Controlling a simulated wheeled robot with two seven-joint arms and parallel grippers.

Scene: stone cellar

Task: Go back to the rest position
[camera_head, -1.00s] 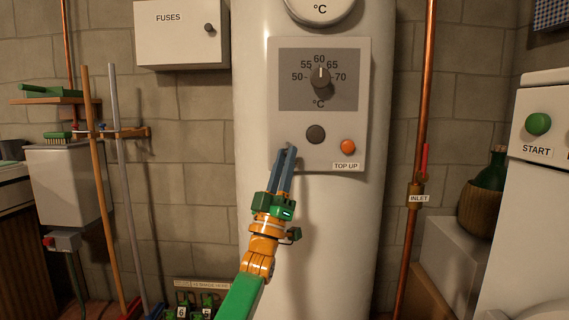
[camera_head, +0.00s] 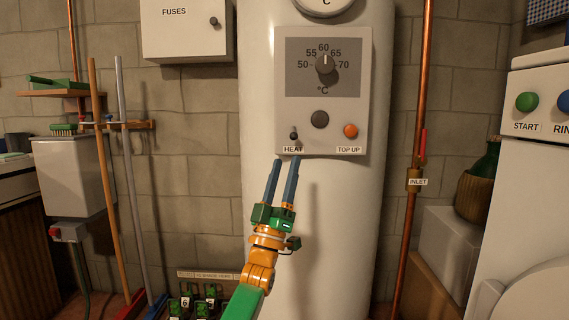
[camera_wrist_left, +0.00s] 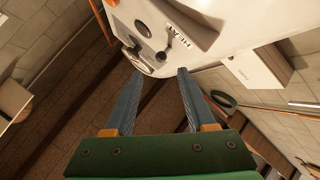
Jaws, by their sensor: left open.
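My left gripper (camera_head: 284,166) is open and empty in the head view. Its two blue-grey fingers point up, just below the HEAT toggle (camera_head: 294,136) on the control panel (camera_head: 332,132) of the white boiler (camera_head: 340,215). In the left wrist view the open fingers (camera_wrist_left: 157,76) show apart with nothing between them. The HEAT switch (camera_wrist_left: 165,52) lies beyond their tips. The dial (camera_head: 325,65) points to about 60. My right gripper is not in view.
A copper pipe (camera_head: 414,130) with an INLET valve runs right of the boiler. A white machine (camera_head: 530,170) stands at the far right. A fuse box (camera_head: 186,30) hangs upper left. Poles (camera_head: 104,170) lean on the left wall. Small green numbered items (camera_head: 195,300) are low left.

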